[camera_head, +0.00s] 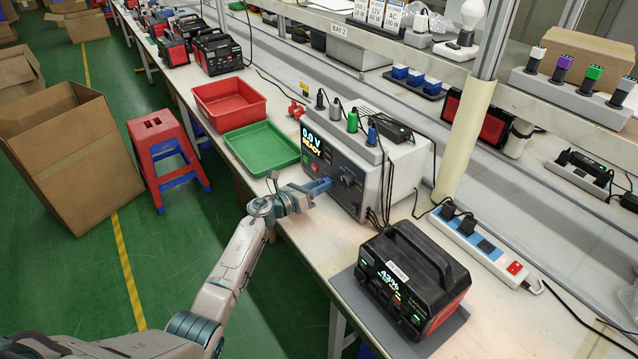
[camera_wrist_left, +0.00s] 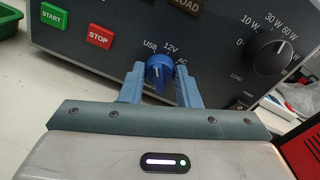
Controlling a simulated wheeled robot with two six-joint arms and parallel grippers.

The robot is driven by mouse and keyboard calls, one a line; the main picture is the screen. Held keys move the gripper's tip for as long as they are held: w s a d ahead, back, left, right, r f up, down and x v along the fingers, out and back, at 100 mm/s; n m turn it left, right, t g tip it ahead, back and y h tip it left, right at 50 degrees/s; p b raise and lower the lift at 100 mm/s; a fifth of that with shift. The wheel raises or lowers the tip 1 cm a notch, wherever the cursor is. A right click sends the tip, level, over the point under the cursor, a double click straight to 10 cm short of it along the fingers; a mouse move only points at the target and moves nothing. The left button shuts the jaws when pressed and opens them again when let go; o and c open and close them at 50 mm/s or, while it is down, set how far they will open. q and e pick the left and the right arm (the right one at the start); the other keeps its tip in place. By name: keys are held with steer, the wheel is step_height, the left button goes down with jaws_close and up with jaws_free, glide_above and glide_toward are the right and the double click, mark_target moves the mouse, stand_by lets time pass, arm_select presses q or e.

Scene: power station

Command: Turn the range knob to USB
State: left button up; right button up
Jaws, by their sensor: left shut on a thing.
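The range knob (camera_wrist_left: 160,72) is small and blue, on the dark front panel of the tester (camera_head: 341,171). The labels USB, 12V and AC are printed around it in the left wrist view, USB at its upper left. A pale pointer line shows on the knob, but I cannot tell surely which label it faces. My left gripper (camera_head: 318,187) reaches the panel from the front left. In the left wrist view my left gripper (camera_wrist_left: 160,88) has its blue fingers on both sides of the knob, shut on it. In the head view the fingers hide the knob. My right gripper is not in view.
A black load knob (camera_wrist_left: 271,54) is to the right; green START (camera_wrist_left: 51,16) and red STOP (camera_wrist_left: 100,36) buttons are to the left. A black power station (camera_head: 412,277) stands on a grey mat. Green (camera_head: 262,165) and red (camera_head: 205,92) trays lie on the bench.

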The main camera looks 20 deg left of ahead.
arm_select(q)
steer(key=shift+n+p, duration=0.5)
steer(key=shift+n, duration=0.7)
steer(key=o, duration=1)
steer(key=shift+c, duration=0.2)
steer(key=shift+a, duration=0.1)
steer(key=b+v, duration=0.1)
steer(key=v, duration=0.8)
steer(key=shift+s+a+f, duration=0.1)
steer(key=shift+s+a, duration=0.1)
steer(key=shift+a, duration=0.05)
steer(key=shift+s+a, duration=0.3)
steer(key=shift+s, duration=0.2)
